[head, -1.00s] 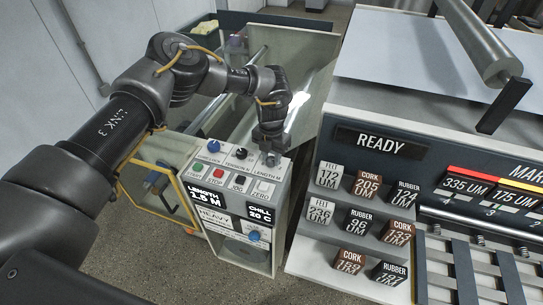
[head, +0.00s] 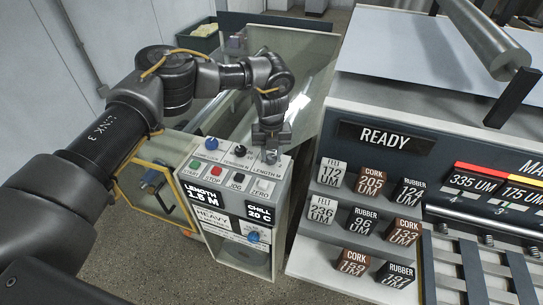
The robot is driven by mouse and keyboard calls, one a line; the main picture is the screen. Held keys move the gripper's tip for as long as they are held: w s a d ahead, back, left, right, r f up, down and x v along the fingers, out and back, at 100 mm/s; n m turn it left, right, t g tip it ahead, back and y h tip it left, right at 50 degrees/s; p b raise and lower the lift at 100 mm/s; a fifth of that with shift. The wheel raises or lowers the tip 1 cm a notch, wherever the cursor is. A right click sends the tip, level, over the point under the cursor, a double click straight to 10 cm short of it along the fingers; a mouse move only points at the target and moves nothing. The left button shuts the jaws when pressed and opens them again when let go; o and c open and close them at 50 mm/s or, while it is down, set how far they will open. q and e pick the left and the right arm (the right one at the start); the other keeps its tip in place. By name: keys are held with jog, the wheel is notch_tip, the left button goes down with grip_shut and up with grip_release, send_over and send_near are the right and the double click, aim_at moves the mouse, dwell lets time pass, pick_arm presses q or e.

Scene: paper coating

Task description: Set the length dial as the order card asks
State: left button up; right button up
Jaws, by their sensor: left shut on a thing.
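The control box (head: 279,222) stands left of the large machine. Its top carries the length dial (head: 271,158), a grey knob by the label LENGTH M. My left gripper (head: 271,150) points down from above and is shut on this dial. The fingers hide part of the knob and any pointer on it. The length display (head: 204,197) on the box front seems to read 1.5 M, though the digit is small. A white card (head: 212,218) marked HEAVY sits below it; its smaller print is unreadable. My right gripper is not in view.
A blue knob (head: 211,143) and a black knob (head: 240,150) sit left of the dial. Green, red, black and white buttons lie in front. A READY screen (head: 386,137) and several labelled blocks stand to the right. A yellow-framed guard (head: 136,196) is left of the box.

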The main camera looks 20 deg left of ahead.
pick_arm(q)
jog(key=shift+n, duration=1)
jog(key=shift+w+r+b, duration=0.1)
jog(key=shift+b, duration=0.2)
jog(key=o, duration=0.9)
jog(key=shift+o, duration=0.3)
